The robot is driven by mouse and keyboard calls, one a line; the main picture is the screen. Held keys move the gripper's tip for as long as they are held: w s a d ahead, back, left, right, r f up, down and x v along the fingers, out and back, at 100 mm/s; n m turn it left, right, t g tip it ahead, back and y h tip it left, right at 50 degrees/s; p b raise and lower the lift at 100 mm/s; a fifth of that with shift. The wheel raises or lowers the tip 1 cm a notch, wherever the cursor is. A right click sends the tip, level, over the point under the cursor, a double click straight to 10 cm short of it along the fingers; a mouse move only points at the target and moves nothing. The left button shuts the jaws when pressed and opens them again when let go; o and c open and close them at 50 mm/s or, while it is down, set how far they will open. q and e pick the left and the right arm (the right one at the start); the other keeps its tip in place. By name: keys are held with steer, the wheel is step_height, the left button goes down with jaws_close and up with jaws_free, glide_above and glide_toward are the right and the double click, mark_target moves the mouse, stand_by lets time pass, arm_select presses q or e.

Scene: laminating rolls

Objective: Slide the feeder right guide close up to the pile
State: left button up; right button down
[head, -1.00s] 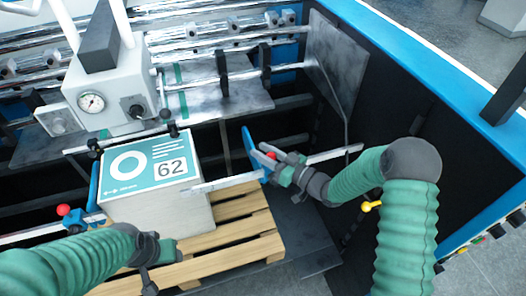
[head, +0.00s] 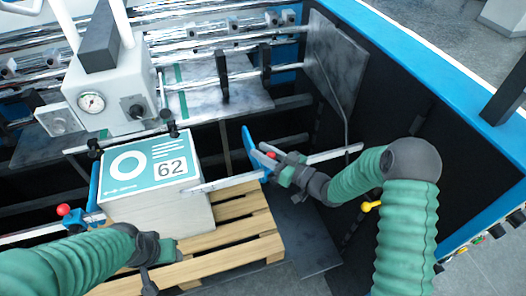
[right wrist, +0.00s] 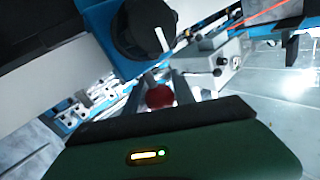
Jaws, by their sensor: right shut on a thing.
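The pile (head: 158,205) is a block of sheets with a teal and white top marked 62, lying on a wooden pallet (head: 230,240). The right guide is a blue upright plate (head: 249,143) on a metal bar, to the right of the pile with a clear gap between them. My right gripper (head: 270,157) is shut on the guide's red knob, which shows between the fingers in the right wrist view (right wrist: 159,96). My left gripper (head: 160,262) is at the pile's front side; its jaw opening is not clear.
Another red knob (head: 63,210) and blue plate (head: 94,186) stand at the pile's left side. A metal bar (head: 230,182) runs across beside the pile. A grey box with a gauge (head: 92,102) stands behind. A dark side wall (head: 400,110) bounds the right.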

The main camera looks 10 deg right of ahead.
steer(key=s+a+b, duration=0.3)
steer(key=a+b, duration=0.2)
steer(key=a, duration=1.4)
steer(key=shift+a+b, duration=0.35)
steer(key=shift+a, duration=0.05)
steer(key=c, duration=1.1)
jaws_free()
steer(key=shift+o, duration=0.2)
steer(key=p+v, duration=0.7)
steer(key=v, duration=1)
